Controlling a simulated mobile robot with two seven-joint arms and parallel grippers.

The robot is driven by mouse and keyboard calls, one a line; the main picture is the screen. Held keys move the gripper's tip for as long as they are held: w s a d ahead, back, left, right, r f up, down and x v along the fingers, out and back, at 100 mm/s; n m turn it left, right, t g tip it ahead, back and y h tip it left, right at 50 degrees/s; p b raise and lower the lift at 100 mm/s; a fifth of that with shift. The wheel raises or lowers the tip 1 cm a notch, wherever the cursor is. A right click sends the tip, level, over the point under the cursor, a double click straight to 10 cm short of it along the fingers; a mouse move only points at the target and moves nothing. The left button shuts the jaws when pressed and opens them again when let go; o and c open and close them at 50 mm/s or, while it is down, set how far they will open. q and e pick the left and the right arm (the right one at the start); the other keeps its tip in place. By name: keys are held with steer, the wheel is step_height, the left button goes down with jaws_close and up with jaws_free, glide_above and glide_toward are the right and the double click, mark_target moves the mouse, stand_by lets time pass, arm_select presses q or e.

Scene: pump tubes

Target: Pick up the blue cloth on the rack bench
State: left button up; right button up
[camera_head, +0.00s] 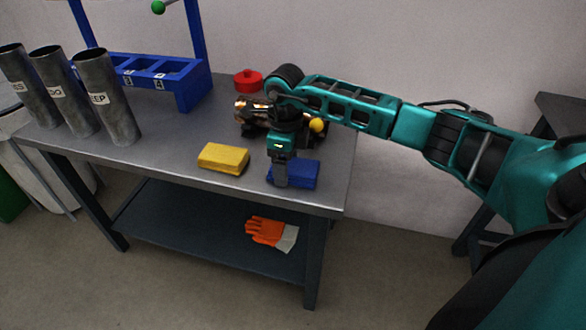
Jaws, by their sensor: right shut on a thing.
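The blue cloth (304,174) is a folded, box-like bundle near the front right corner of the rack bench (180,165). My right gripper (281,184) points down at the cloth's left part, and its fingers are shut on it. The fingers hide the cloth's left end. I cannot tell whether the cloth is clear of the bench top. My left gripper does not show.
A yellow cloth (223,158) lies just left of the blue one. Behind are a red lidded item (248,80) and a dark metal device partly hidden by my arm. Three metal tubes (107,100) and a blue rack (190,85) stand left. Orange gloves (270,233) lie on the lower shelf.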

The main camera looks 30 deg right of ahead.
steer(key=shift+r, duration=0.1)
steer(key=shift+r, duration=0.55)
step_height(320, 180, up, 19)
steer(key=p, duration=0.3)
steer(key=shift+f, duration=0.1)
